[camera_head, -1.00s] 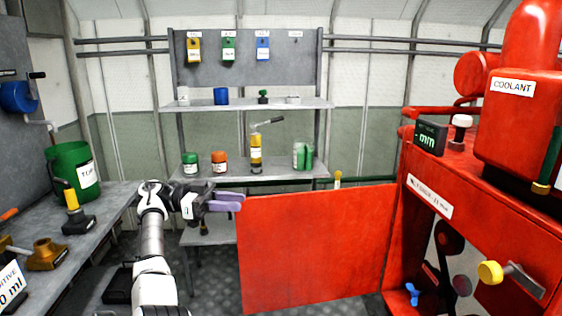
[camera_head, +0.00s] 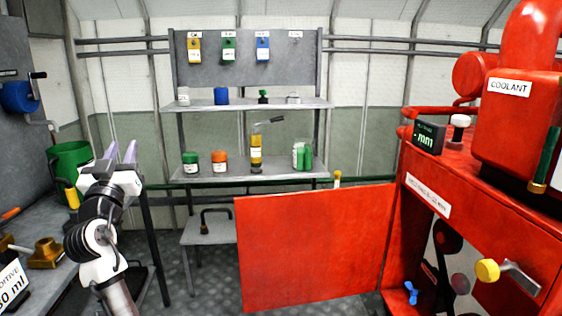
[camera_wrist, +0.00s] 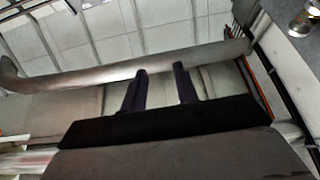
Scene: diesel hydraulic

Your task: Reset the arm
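My gripper (camera_head: 121,152) is at the left of the head view, above the left workbench's right end, with its two purple fingers pointing up and away. The fingers stand apart with a gap between them. In the wrist view the two dark fingers (camera_wrist: 161,88) are also apart, with only wall and a pale rail behind them. Nothing shows between them. My forearm hides part of the workbench (camera_head: 45,215) and the yellow-handled tool by the green container.
A green container (camera_head: 68,160) stands close to my gripper's left. A red panel (camera_head: 315,245) juts out from the red engine (camera_head: 480,210). Shelves (camera_head: 250,172) with jars and an oil bottle (camera_head: 256,150) stand behind.

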